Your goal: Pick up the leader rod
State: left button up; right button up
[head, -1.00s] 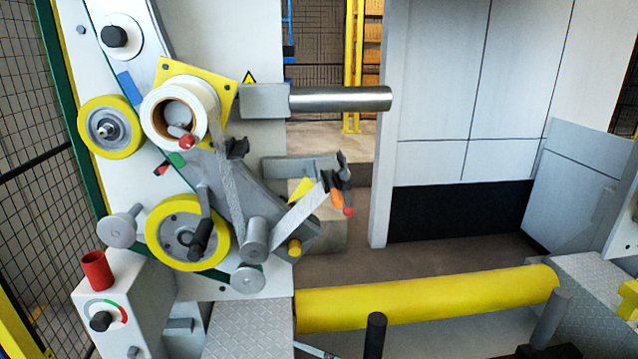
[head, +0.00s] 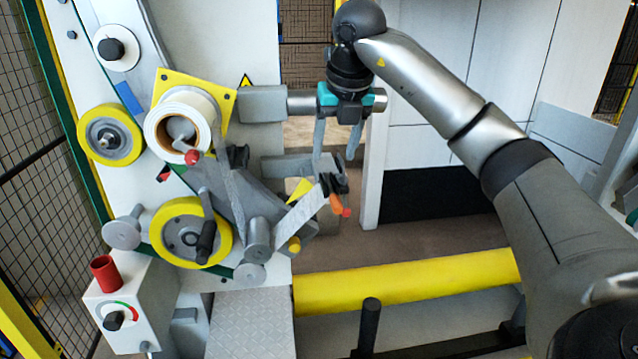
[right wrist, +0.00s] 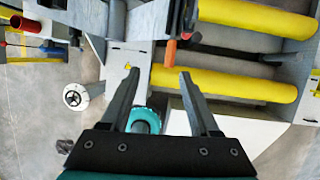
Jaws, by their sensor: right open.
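The rod-like piece with an orange grip (head: 336,203) and a red tip sits at the end of the wrap strip (head: 299,210), on a grey bracket arm. I take it for the leader rod, though it is small and partly hidden among dark holder parts. The orange part also shows in the right wrist view (right wrist: 171,53), beside a dark bar. My right gripper (head: 335,156) is open and empty, fingers down, just above the rod. In the right wrist view its fingertips (right wrist: 159,71) are apart, with the orange part beyond them. My left gripper is not in view.
A wrap roll (head: 178,125) and yellow wheels (head: 190,232) are on the machine panel at left. A steel mandrel (head: 301,102) lies just behind my right wrist. A long yellow roller (head: 405,283) crosses below. A black post (head: 369,325) stands in front.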

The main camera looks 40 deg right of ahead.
jog(key=d+r, duration=0.1)
jog(key=p, duration=0.1)
send_near(335, 194)
jog(key=shift+h, duration=0.4)
jog(key=x, duration=0.8)
jog(key=shift+w+a+f, duration=0.1)
jog(key=shift+a+f, duration=0.25)
jog(key=shift+f, duration=0.05)
grip_shut()
